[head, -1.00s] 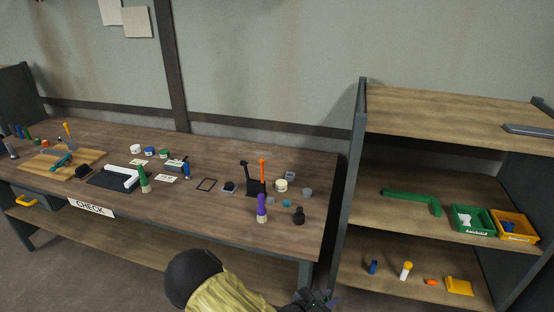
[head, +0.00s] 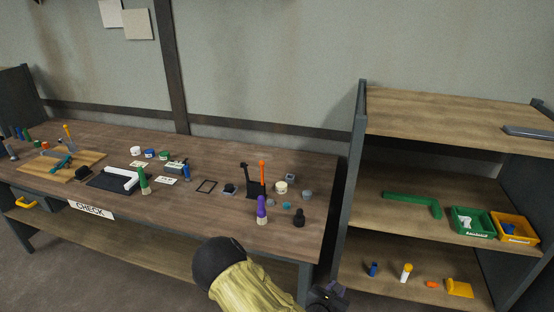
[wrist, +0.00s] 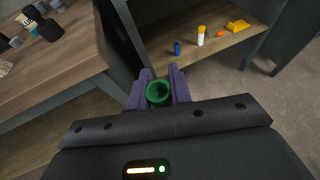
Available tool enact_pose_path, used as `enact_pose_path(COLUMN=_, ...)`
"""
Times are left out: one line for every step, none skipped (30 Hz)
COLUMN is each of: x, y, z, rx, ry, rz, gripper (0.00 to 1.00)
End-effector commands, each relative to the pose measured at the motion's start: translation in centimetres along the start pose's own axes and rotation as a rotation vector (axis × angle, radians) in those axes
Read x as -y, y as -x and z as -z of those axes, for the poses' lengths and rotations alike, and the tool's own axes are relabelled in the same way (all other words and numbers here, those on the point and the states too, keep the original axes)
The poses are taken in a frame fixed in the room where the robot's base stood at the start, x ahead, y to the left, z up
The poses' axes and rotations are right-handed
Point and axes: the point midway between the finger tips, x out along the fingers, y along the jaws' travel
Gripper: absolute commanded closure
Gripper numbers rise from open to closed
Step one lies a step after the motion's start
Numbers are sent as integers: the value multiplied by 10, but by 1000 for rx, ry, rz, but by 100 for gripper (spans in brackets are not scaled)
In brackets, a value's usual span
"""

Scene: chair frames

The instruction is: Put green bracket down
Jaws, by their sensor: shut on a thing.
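My gripper (wrist: 160,71) has purple fingers shut on a green round piece (wrist: 158,93) with a hollow, dark-centred top. Only its top shows in the wrist view; its lower part is hidden. In the head view my dark wrist is at the bottom edge, in front of the gap between bench and shelf, and the held piece cannot be made out. A long green L-shaped bracket (head: 412,200) lies on the middle board of the shelf unit (head: 385,222), apart from my gripper.
The green bin (head: 473,222) and orange bin (head: 515,227) stand right of the bracket. The lower board holds a blue cylinder (head: 373,269), a white-and-yellow bottle (head: 406,272) and a yellow piece (head: 459,288). The workbench (head: 235,228) at left carries many small items.

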Motion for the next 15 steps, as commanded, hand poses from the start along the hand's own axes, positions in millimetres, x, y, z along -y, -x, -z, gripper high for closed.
enact_pose_path(x=1, y=-3, z=1, rx=1, ry=22, rz=-37, gripper=100)
enact_pose_path(x=0, y=-5, z=2, rx=0, ry=32, rz=-65, gripper=100)
enact_pose_path(x=-2, y=-6, z=4, rx=-1, ry=51, rz=-108, gripper=100)
enact_pose_path(x=-2, y=-8, z=6, rx=-1, ry=68, rz=-140, gripper=100)
enact_pose_path(x=-4, y=-9, z=9, rx=-1, ry=82, rz=-175, gripper=100)
enact_pose_path(x=-6, y=-9, z=14, rx=-2, ry=103, rz=-224, gripper=100)
enact_pose_path(x=-7, y=-10, z=17, rx=-2, ry=117, rz=-257, gripper=100)
enact_pose_path(x=-8, y=-10, z=21, rx=-3, ry=130, rz=-288, gripper=100)
enact_pose_path(x=-9, y=-9, z=26, rx=-3, ry=145, rz=-327, gripper=100)
enact_pose_path(x=-10, y=-9, z=30, rx=-3, ry=156, rz=-355, gripper=100)
enact_pose_path(x=-11, y=-8, z=34, rx=-3, ry=167, rz=-381, gripper=100)
enact_pose_path(x=-11, y=-7, z=40, rx=-4, ry=179, rz=-412, gripper=100)
enact_pose_path(x=-11, y=-6, z=44, rx=-3, ry=188, rz=-434, gripper=100)
enact_pose_path(x=-12, y=-4, z=48, rx=-4, ry=194, rz=-454, gripper=100)
enact_pose_path(x=-12, y=-3, z=52, rx=-3, ry=203, rz=-477, gripper=100)
